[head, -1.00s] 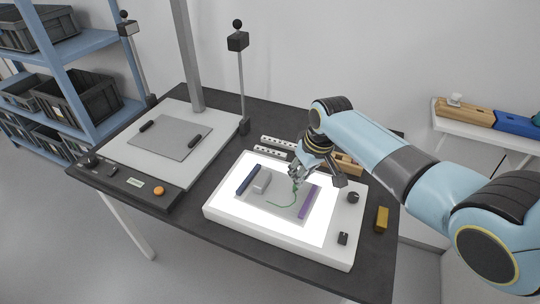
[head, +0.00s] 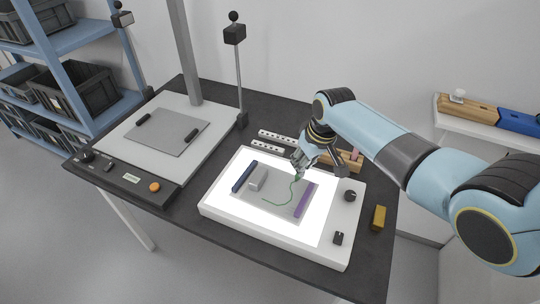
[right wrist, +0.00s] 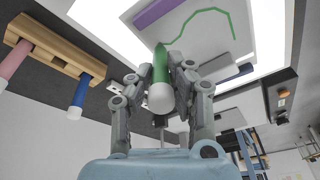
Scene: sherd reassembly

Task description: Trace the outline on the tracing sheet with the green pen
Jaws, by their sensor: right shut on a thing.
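My right gripper (head: 299,168) is shut on the green pen (right wrist: 161,75), which stands between its fingers in the right wrist view. The pen's tip is at the upper end of a curved green line (head: 291,196) on the grey tracing sheet (head: 255,206). Whether the tip touches the sheet is hard to tell. My left gripper is not in view.
A wooden pen rack (right wrist: 52,50) with a pink and a blue pen stands behind the panel. White slotted strips (head: 277,138) lie near it. A yellow block (head: 379,217) is right of the panel. Another station with a grey plate (head: 168,132) and a post stands at left.

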